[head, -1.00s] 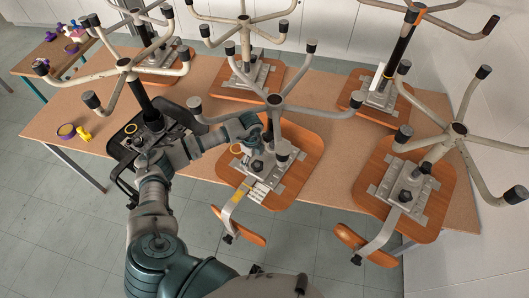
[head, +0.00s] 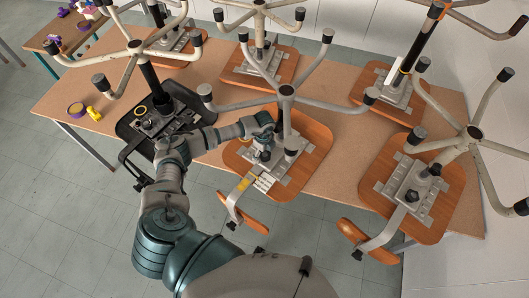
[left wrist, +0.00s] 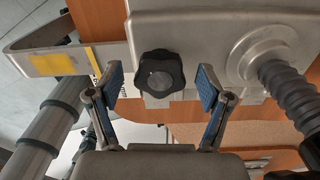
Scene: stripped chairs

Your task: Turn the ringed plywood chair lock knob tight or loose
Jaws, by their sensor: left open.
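The middle plywood chair (head: 312,135) lies seat-down on the table, its legs upward. Its metal mechanism plate carries a dark lobed lock knob, plain in the left wrist view (left wrist: 160,74). My left gripper (head: 265,144) is over this mechanism in the head view. In the left wrist view the open blue-padded fingers (left wrist: 160,88) stand left and right of the knob with a gap on each side. Nothing is held. The gripper partly hides the knob in the head view, and I cannot make out a ring on this chair now. My right gripper is not in view.
Other upturned plywood chairs crowd the table, including one at right (head: 440,195). Chair legs stick up around my arm. A corrugated sleeve (left wrist: 290,95) stands right of the knob. A tape roll (head: 76,109) lies at left.

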